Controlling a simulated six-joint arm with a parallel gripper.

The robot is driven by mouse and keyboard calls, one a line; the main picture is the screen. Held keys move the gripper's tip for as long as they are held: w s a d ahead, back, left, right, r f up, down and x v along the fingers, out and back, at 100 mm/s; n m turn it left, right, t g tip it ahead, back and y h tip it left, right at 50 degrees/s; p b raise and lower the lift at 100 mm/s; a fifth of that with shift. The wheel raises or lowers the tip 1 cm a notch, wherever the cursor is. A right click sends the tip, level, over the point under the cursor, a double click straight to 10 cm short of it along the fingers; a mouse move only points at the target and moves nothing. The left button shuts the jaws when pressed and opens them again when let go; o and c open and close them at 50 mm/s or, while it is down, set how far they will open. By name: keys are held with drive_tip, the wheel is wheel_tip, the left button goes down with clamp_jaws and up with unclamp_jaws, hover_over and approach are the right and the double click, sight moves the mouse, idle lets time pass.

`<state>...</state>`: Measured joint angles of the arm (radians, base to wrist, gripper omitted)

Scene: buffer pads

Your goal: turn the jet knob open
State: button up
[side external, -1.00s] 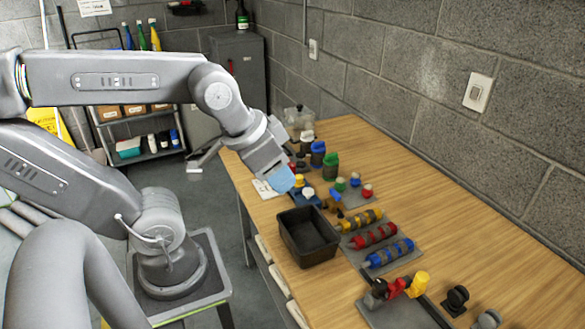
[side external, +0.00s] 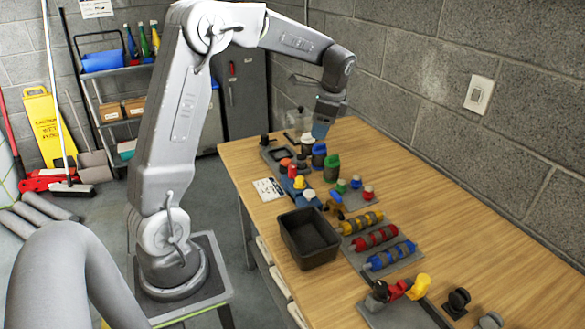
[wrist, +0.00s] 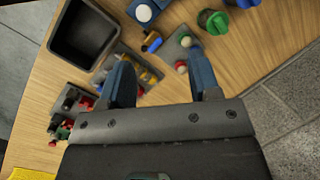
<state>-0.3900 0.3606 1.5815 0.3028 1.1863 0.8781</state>
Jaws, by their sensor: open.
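My gripper (side external: 321,131) is open and empty, its blue fingers pointing down above the far part of the bench. In the wrist view my gripper (wrist: 163,78) has its two fingers well apart with nothing between them. I cannot tell for sure which part is the jet knob. Below the gripper in the side view stand a blue-capped jar (side external: 318,158) and a green-capped jar (side external: 332,169). A clear container (side external: 297,118) stands behind, partly hidden by my arm. A small board with several coloured knobs (side external: 355,190) lies nearer.
A black bin (side external: 308,246) stands at the bench's front edge. Yellow, red and blue rollers (side external: 374,239) lie on a plate beside it. Red and yellow parts (side external: 408,288) sit at the near end. The bench (side external: 470,205) is clear towards the block wall.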

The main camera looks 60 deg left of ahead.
sight(293, 166)
drive_tip(key=w+a+f+m+g, duration=0.2)
drive_tip(key=a+f, duration=0.6)
drive_tip(key=a, duration=0.1)
drive_tip(key=x, duration=1.4)
drive_tip(key=shift+s+a+r, duration=0.15)
drive_tip(key=shift+s, duration=0.1)
drive_tip(key=c, duration=0.9)
